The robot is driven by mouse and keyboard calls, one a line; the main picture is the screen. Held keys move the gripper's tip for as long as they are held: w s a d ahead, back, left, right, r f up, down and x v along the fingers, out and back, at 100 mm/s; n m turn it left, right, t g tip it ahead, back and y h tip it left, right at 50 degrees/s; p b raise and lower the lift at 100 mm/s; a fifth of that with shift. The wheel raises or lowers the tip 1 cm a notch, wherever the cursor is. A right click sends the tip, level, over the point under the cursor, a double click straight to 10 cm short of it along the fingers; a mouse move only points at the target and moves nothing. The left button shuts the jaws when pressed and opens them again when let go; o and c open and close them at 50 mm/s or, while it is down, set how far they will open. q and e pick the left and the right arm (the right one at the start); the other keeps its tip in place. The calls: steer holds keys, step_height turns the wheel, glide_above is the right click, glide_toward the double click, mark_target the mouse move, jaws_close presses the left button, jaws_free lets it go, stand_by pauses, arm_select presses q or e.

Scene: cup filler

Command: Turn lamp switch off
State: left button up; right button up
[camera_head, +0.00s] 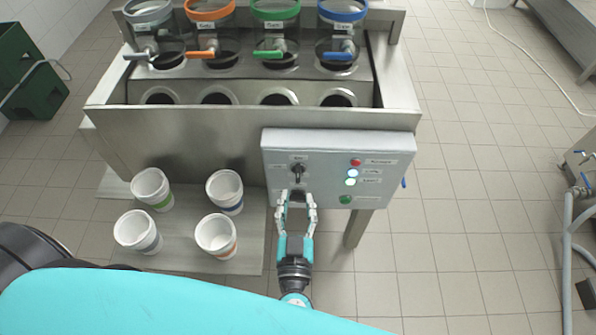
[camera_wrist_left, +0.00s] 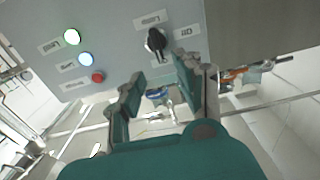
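The grey control panel (camera_head: 325,178) is fixed to the front of the metal filler. Its black rotary knob (camera_head: 298,173) sits at the left of the panel with small labels around it; the knob also shows in the left wrist view (camera_wrist_left: 156,41). My left gripper (camera_head: 297,203) is open, its fingertips at the panel's lower left, just below this knob and apart from it. In the left wrist view the open fingers (camera_wrist_left: 160,75) have the knob beyond their tips. A dark shape shows between the fingertips in the head view; I cannot tell what it is.
Several white cups stand on a shelf (camera_head: 185,250) left of my gripper. Colored valves hang behind.

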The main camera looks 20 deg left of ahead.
mark_target(298, 175)
arm_select(q)
steer(key=x, duration=0.7)
steer(key=shift+w+a, duration=0.1)
steer(key=shift+w, duration=0.2)
steer(key=shift+c, duration=0.4)
jaws_close()
